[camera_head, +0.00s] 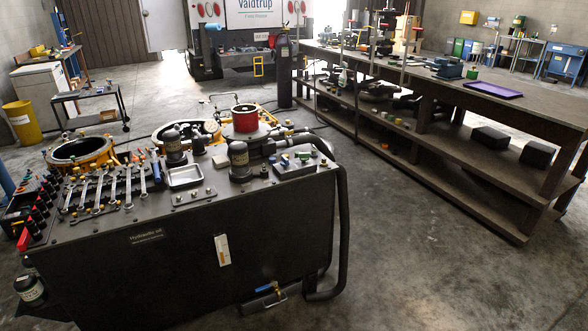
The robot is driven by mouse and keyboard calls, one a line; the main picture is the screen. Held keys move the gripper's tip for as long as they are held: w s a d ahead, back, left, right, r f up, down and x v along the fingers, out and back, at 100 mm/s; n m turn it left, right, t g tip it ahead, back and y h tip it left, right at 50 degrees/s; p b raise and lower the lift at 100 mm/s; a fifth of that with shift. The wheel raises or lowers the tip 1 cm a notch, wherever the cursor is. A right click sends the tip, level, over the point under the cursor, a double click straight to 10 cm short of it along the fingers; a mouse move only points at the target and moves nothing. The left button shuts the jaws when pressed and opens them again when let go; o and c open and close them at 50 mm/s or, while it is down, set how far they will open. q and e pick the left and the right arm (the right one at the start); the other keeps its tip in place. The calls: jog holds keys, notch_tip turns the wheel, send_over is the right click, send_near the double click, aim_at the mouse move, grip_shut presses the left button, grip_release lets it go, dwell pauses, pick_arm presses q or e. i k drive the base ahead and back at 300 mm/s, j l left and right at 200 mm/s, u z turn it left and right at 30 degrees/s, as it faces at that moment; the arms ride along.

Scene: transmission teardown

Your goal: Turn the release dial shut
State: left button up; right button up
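No part of either of my grippers shows in the head view. A dark hydraulic oil cabinet (150,270) stands in the front left, with wrenches (110,187), a small metal tray (184,176), and black capped cylinders (239,160) on its top. A small block with blue and green parts (295,163) sits at its right top corner. A valve with a blue handle (264,289) is low on its front. I cannot tell which part, if any, is the release dial, or its position.
A thick black hose (343,230) runs down the cabinet's right side. A long wooden workbench (450,105) with a lower shelf stands at the right. A yellow bin (22,124) and a cart (88,105) are at the left. The floor (405,255) between cabinet and workbench is clear.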

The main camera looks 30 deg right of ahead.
aim_at(304, 157)
jog(key=i+l, duration=0.15)
jog(key=l, duration=0.2)
jog(key=i+l+u, duration=0.15)
jog(key=i+l, duration=0.2)
jog(key=l, duration=0.35)
jog(key=i+l+u, duration=0.15)
jog(key=l, duration=0.2)
